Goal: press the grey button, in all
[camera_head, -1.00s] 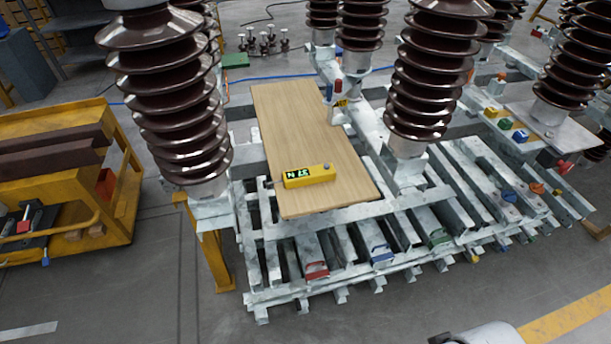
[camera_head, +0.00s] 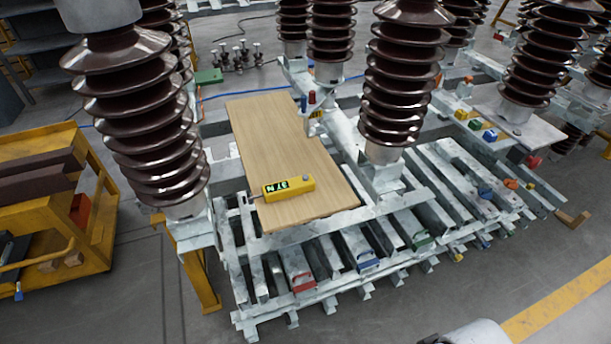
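A yellow box-shaped device (camera_head: 276,195) lies on a light wooden board (camera_head: 268,130) near the board's front end. It has a small dark display with green characters that appear upside down. A small grey button (camera_head: 306,178) seems to sit on top of its right end; it is tiny in this view. Nothing touches the device from above. My gripper is not in view. Only a pale rounded part, probably my arm, shows at the bottom edge right of centre.
Tall brown ribbed insulators (camera_head: 140,115) flank the board on both sides. The board rests on a grey steel frame (camera_head: 340,285) with red, blue and green clamps. A yellow cart (camera_head: 60,200) stands at left. The floor in front is clear, with a yellow stripe (camera_head: 560,300) at right.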

